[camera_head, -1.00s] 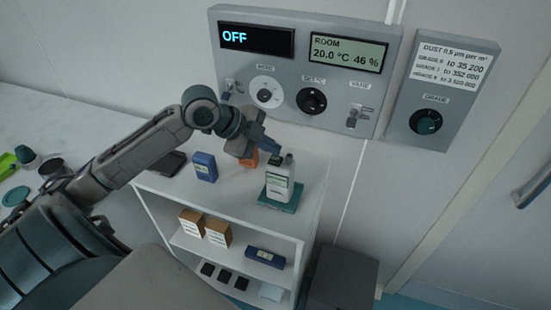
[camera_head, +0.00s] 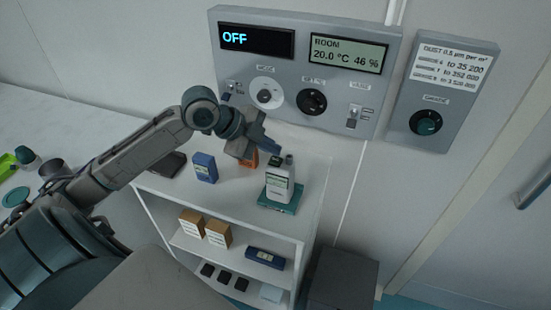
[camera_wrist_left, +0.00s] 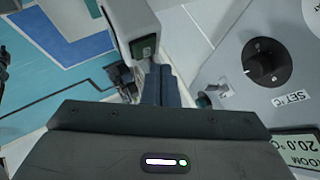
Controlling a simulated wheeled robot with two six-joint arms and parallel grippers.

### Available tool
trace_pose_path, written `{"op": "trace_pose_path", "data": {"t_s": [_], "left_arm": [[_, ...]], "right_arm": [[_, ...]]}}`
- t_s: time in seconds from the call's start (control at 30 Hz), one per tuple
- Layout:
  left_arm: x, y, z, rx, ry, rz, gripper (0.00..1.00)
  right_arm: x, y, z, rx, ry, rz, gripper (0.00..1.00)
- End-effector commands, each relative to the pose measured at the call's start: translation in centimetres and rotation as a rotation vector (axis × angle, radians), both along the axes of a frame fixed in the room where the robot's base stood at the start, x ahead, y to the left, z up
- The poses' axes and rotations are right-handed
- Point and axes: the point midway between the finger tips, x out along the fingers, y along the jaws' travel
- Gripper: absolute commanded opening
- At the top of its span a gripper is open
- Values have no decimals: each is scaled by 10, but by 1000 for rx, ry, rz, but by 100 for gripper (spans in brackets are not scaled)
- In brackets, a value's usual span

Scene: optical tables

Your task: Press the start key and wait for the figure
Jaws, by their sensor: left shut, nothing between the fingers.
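A white and grey counter-like instrument (camera_head: 280,185) with a pale label stands upright on a teal pad (camera_head: 280,208) at the right end of the shelf top. Its top carries a dark green part (camera_head: 275,161), which also shows in the left wrist view (camera_wrist_left: 145,47); I cannot read whether this is the start key. My left gripper (camera_head: 274,149) is shut and empty, just above the instrument's top. In the left wrist view its fingers (camera_wrist_left: 160,75) point at the dark green part, very close; contact cannot be told. My right gripper is not in view.
A wall panel (camera_head: 392,88) has a display reading OFF (camera_head: 256,39), a ROOM display, knobs and switches. A GRADE panel (camera_head: 443,90) hangs to its right. A blue box (camera_head: 205,167) and an orange item (camera_head: 250,159) stand on the shelf top beside the instrument.

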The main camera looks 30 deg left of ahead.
Motion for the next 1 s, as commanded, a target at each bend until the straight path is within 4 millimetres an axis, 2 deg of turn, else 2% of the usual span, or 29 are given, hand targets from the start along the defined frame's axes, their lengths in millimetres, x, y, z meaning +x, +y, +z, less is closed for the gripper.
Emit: {"op": "trace_pose_path", "data": {"t_s": [0.57,1.0], "left_arm": [[0,0,0,0,0,0,0],[0,0,-8,0,-1,1,0]], "right_arm": [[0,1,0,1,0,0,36],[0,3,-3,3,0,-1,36]]}}
